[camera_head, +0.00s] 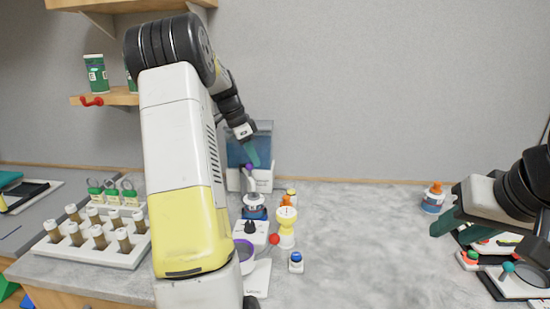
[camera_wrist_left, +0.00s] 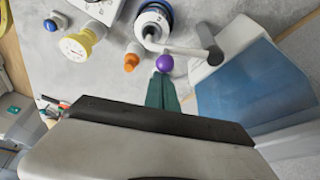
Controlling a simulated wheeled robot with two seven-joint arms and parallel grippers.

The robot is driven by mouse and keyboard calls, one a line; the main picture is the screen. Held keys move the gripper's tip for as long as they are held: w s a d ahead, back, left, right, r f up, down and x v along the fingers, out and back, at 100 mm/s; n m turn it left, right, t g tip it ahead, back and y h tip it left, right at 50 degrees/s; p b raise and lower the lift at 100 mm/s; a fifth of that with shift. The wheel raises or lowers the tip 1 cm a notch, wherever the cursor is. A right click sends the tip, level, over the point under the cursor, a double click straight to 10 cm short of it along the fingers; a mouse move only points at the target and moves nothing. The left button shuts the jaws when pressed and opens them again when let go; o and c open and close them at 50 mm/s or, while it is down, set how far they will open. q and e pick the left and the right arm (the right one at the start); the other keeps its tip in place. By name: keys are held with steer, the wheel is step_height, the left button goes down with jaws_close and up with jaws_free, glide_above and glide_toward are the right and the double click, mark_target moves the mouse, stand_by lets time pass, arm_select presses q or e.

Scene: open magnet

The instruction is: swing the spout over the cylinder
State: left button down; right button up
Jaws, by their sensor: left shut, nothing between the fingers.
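A grey spout (camera_wrist_left: 185,48) reaches from a dark upright post near the blue-tanked dispenser (camera_wrist_left: 265,75) toward a round blue-and-white vessel (camera_wrist_left: 153,20), which may be the cylinder. A purple ball (camera_wrist_left: 164,63) sits by the spout; it also shows in the head view (camera_head: 247,167). My left gripper (camera_head: 254,160) points down in front of the dispenser's blue tank (camera_head: 263,134). Its green fingers (camera_wrist_left: 163,90) are shut and empty, with their tips close to the purple ball; contact cannot be told. My right gripper (camera_head: 461,229) is open and empty at the right.
A yellow gauge (camera_head: 286,222) and orange-capped bottles stand right of the vessel. A white rack (camera_head: 100,247) of brown vials stands left. A blue-and-orange bottle (camera_head: 433,198) and black-edged trays (camera_head: 515,283) are at right. The counter's middle right (camera_head: 365,240) is clear.

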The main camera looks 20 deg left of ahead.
arm_select(q)
steer(key=shift+a, duration=0.1)
stand_by(0.5)
steer(key=v, duration=0.7)
steer(key=shift+s+r, duration=0.15)
steer(key=shift+r, duration=0.25)
